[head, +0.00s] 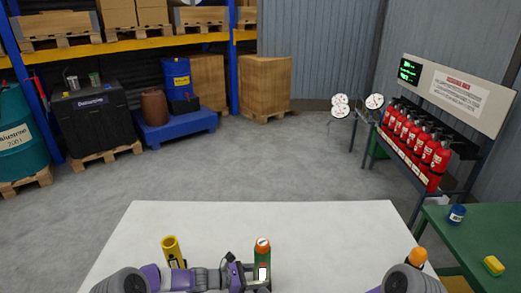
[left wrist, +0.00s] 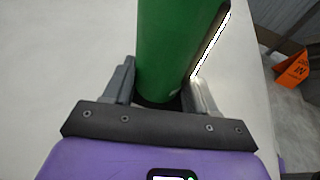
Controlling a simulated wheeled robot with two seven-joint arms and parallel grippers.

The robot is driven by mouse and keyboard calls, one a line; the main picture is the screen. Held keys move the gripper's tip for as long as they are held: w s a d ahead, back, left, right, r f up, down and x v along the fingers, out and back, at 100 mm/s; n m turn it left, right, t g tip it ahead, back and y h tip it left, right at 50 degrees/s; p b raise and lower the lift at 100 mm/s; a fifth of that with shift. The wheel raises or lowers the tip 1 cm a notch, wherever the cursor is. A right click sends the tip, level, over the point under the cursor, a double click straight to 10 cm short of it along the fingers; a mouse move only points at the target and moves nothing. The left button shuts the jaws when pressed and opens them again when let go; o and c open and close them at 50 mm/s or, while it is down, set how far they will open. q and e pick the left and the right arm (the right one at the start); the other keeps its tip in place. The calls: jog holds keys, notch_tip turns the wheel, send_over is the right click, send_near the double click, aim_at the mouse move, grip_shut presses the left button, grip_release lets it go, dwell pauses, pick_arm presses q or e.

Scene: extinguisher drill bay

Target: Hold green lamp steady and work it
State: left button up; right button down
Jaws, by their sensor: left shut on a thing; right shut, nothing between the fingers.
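The green lamp (head: 264,255) stands upright at the front of the white table, with an orange and white top and a white patch on its side. My left gripper (head: 262,277) comes in from the left and is shut on its lower body. In the left wrist view the green lamp (left wrist: 175,45) fills the space between the two fingers (left wrist: 163,95), with a bright white strip along its right side. My right arm shows at the bottom right of the head view, but its fingers are out of the picture.
An orange rounded thing (head: 417,256) shows beside my right arm. The green table (head: 470,240) at right holds a blue can (head: 457,214) and a yellow block (head: 493,265). Red extinguishers (head: 420,145) stand behind.

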pick_arm(q)
jog(key=shift+a+f, duration=0.2)
jog(key=shift+f, duration=0.15)
